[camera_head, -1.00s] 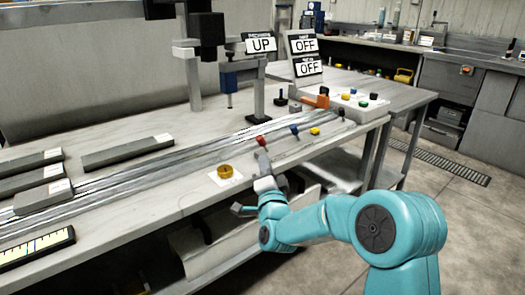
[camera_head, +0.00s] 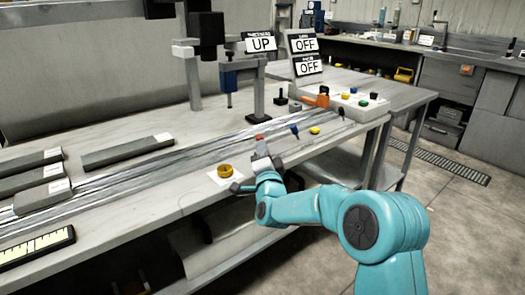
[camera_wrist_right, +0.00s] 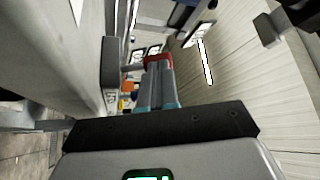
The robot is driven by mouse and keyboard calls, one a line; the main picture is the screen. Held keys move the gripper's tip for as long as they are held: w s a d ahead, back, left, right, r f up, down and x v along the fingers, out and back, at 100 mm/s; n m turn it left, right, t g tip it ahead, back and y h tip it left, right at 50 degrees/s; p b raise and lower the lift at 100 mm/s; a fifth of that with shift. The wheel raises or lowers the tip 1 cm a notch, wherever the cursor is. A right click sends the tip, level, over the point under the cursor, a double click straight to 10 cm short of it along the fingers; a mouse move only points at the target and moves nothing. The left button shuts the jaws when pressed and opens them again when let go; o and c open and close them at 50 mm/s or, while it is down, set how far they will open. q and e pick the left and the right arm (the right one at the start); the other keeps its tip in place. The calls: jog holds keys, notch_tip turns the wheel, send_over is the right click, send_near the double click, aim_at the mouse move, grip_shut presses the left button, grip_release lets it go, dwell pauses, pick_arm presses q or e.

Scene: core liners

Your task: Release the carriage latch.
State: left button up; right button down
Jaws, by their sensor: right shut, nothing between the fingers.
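My right gripper (camera_head: 261,148) is at the front part of the bench, with its fingers pointing away from me. In the right wrist view its fingers (camera_wrist_right: 158,85) are together and hold nothing. A red knob (camera_head: 260,137) lies just beyond the fingertips. It also shows in the wrist view (camera_wrist_right: 158,59), partly covered by the fingers; I cannot tell whether they touch it. A blue knob (camera_head: 294,128) and a yellow knob (camera_head: 314,130) stand further right along the bench's front. No part is marked as the carriage latch. My left gripper is not in view.
Long metal rails (camera_head: 150,160) run across the bench. A yellow ring (camera_head: 225,171) sits left of my gripper. Grey blocks (camera_head: 128,151) lie at left. A box with coloured buttons (camera_head: 355,104) and an orange handle (camera_head: 322,101) stand at right. Signs read UP (camera_head: 261,45) and OFF (camera_head: 304,45).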

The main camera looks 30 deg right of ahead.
jog(key=shift+d+r+m, duration=0.15)
jog(key=shift+r+m, duration=0.1)
jog(key=shift+m, duration=0.25)
jog(key=shift+d+r+m+g, duration=0.35)
jog(key=shift+r+m+g, duration=0.1)
jog(key=shift+m+g, duration=0.45)
jog(key=shift+d+r+m+g+p, duration=0.3)
jog(key=shift+d+m+g+p, duration=0.1)
jog(key=shift+m, duration=0.5)
jog(key=d+m+p, duration=0.1)
jog(key=d+m+g+y+p, duration=0.1)
jog(key=m, duration=0.1)
jog(key=shift+w+r+g, duration=0.1)
jog(key=shift+r+g, duration=0.2)
jog(key=shift+r, duration=0.05)
jog(key=shift+d+m+g+y+p, duration=0.3)
jog(key=shift+m+y+p, duration=0.1)
jog(key=shift+m+p, duration=0.1)
jog(key=shift+w+f, duration=0.1)
jog(key=shift+f, duration=0.1)
